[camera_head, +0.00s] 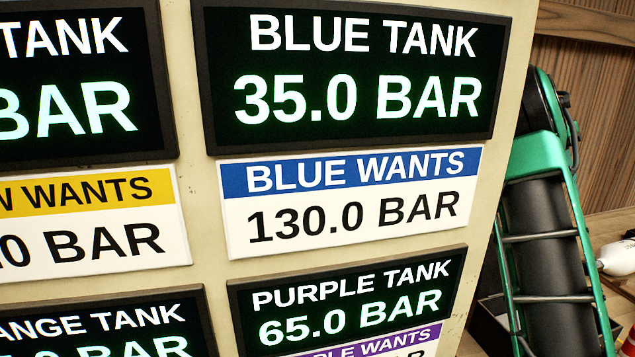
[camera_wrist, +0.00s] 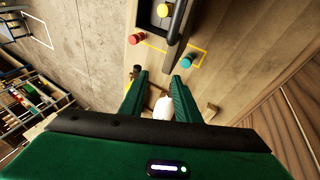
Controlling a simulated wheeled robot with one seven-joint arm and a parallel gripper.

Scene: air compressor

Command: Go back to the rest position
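My gripper (camera_wrist: 160,75) shows in the wrist view, with two dark green fingers apart and a gap between them. A small white object (camera_wrist: 163,107) shows in the gap. It seems to lie beyond the fingers, and I see no finger touching it. My gripper's fingers are not clearly seen in the head view.
In the head view, a panel's blue tank display (camera_head: 350,80) reads 35.0 BAR above a blue label (camera_head: 350,200) reading 130.0 BAR. The purple tank display (camera_head: 350,300) reads 65.0 BAR. The wrist view shows red (camera_wrist: 136,38) and teal (camera_wrist: 187,61) pieces on a wooden surface (camera_wrist: 240,45).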

